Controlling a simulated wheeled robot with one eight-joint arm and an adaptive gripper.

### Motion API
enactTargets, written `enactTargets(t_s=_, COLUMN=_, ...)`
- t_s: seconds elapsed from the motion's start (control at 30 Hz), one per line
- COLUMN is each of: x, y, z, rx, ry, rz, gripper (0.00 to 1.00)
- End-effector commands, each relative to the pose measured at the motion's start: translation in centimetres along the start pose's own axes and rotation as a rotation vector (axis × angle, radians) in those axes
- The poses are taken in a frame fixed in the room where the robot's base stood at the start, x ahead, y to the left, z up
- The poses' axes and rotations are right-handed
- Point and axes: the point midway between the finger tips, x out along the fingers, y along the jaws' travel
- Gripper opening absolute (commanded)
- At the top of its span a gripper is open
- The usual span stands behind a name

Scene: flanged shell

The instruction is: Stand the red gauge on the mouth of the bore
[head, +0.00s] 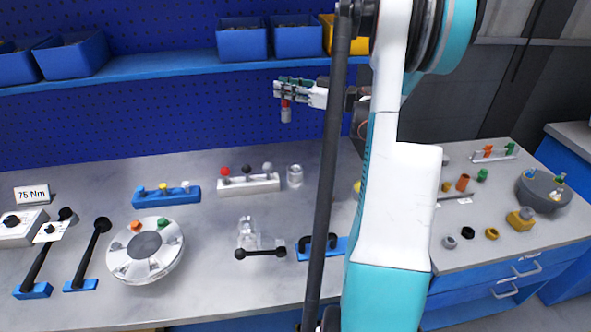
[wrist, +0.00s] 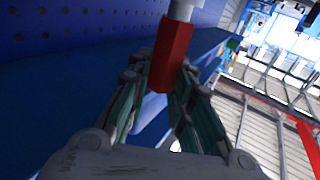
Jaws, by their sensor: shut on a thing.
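The red gauge (head: 286,104) is in my gripper (head: 284,88), held in the air above the bench and in front of the blue pegboard. Its grey cylindrical end hangs down below the fingers. In the wrist view the red six-sided grip of the gauge (wrist: 172,58) is between the two fingers, with the grey end running off the top edge. I cannot tell for sure which part is the bore. A clear, flanged-looking piece (head: 247,236) stands on the bench, and a short grey cylinder (head: 295,176) stands farther back. Neither one's mouth shows clearly.
A rack with red, black and grey knobs (head: 249,184), a blue rack (head: 166,195), a round white tray (head: 130,265) and black-handled tools (head: 86,262) occupy the bench (head: 215,290). A shelf with blue bins (head: 243,42) is above. My arm hides the bench's right part.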

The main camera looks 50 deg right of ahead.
Motion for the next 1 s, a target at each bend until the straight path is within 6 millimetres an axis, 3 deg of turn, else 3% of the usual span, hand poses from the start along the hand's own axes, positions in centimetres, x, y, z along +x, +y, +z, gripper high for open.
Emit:
enactTargets(t_s=0.1, x=-2.2, y=0.6, z=-0.5, rx=0.0, ry=0.001, rz=-0.01, gripper=0.0)
enactTargets(t_s=0.23, x=-2.8, y=0.7, z=0.5, rx=0.0, ry=0.001, rz=-0.017, gripper=0.0)
enactTargets(t_s=0.7, x=-2.7, y=0.7, z=11.7, rx=0.0, ry=0.001, rz=-0.017, gripper=0.0)
enactTargets(t_s=0.83, x=-2.7, y=0.7, z=13.9, rx=0.0, ry=0.001, rz=-0.017, gripper=0.0)
enactTargets(t_s=1.0, x=-2.7, y=0.7, z=15.1, rx=0.0, ry=0.001, rz=-0.017, gripper=0.0)
